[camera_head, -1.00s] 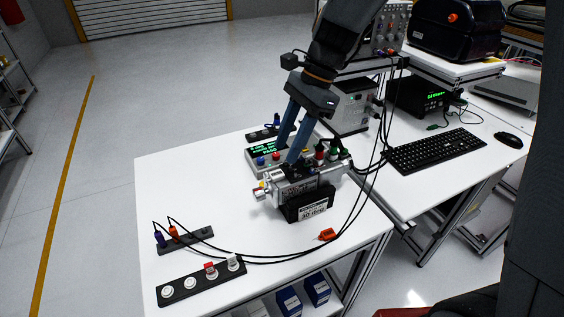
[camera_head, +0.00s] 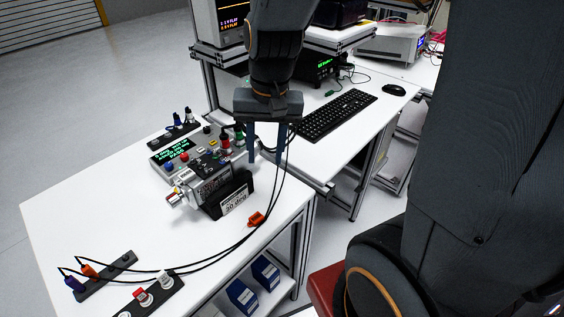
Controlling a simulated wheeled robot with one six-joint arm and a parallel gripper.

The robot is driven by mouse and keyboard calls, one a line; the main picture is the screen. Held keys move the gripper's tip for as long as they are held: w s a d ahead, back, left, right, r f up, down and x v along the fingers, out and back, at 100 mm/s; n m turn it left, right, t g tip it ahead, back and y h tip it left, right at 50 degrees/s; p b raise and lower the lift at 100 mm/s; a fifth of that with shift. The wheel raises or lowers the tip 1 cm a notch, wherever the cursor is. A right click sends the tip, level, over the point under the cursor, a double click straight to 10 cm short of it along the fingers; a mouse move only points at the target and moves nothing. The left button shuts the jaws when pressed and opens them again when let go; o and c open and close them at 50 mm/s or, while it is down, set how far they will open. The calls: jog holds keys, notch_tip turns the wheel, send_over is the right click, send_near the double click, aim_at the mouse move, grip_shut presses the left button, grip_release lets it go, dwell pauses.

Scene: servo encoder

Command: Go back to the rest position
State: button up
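My gripper (camera_head: 267,160) hangs fingers down over the right edge of the white table (camera_head: 80,200). Its two blue-grey fingers are apart, with nothing visible between them. It is to the right of the servo device (camera_head: 207,183), a silver body in a black stand (camera_head: 234,200) with a white label. A grey test box (camera_head: 172,153) with a green lit display stands behind the servo device. Black cables run past the fingers; I cannot tell whether they touch.
A keyboard (camera_head: 335,115) and mouse (camera_head: 394,90) lie on the second table. An orange clip (camera_head: 257,219) lies near the front right edge. A connector strip (camera_head: 106,275) and a button strip (camera_head: 150,297) are at the front left. The table's left part is clear.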

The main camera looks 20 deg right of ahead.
jog(key=s+d+f+n, duration=0.1)
jog(key=n, duration=0.1)
jog(key=s+d+f+n+t, duration=0.1)
jog(key=s+d+n, duration=0.1)
jog(key=shift+s+d+f+h, duration=0.1)
jog(key=shift+d+f+h, duration=0.1)
jog(key=shift+h, duration=0.2)
jog(key=shift+f, duration=0.1)
jog(key=shift+f+b, duration=1.3)
jog(key=shift+f, duration=0.05)
